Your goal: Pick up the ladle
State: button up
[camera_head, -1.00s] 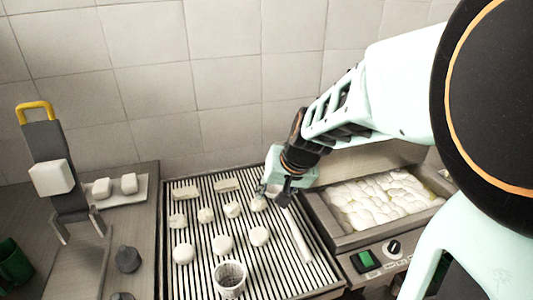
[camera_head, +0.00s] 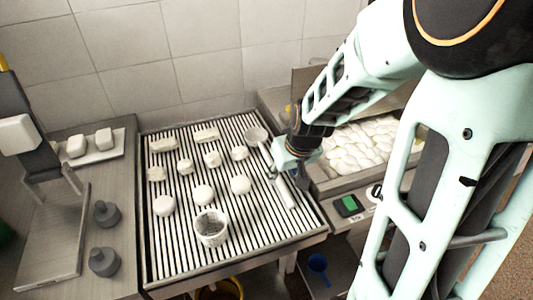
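The ladle lies on the slatted rack (camera_head: 165,252). Its round grey bowl (camera_head: 256,136) points toward the wall, and its pale handle (camera_head: 286,193) runs toward the front right. My gripper (camera_head: 277,176) is at the handle, over its middle part, and hides some of it. The fingers are small and dark here, so I cannot tell whether they are open or shut, or whether they touch the handle.
Several white lumps (camera_head: 203,195) and a perforated basket (camera_head: 211,228) stand on the rack left of the ladle. A fryer-like basin (camera_head: 335,184) with white pieces is at the right. Two dark weights (camera_head: 104,261) and a board (camera_head: 58,250) are on the left counter.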

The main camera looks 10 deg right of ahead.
aim_at(280, 181)
jog(key=shift+b+x, duration=0.55)
jog(key=shift+x, duration=2.1)
grip_shut()
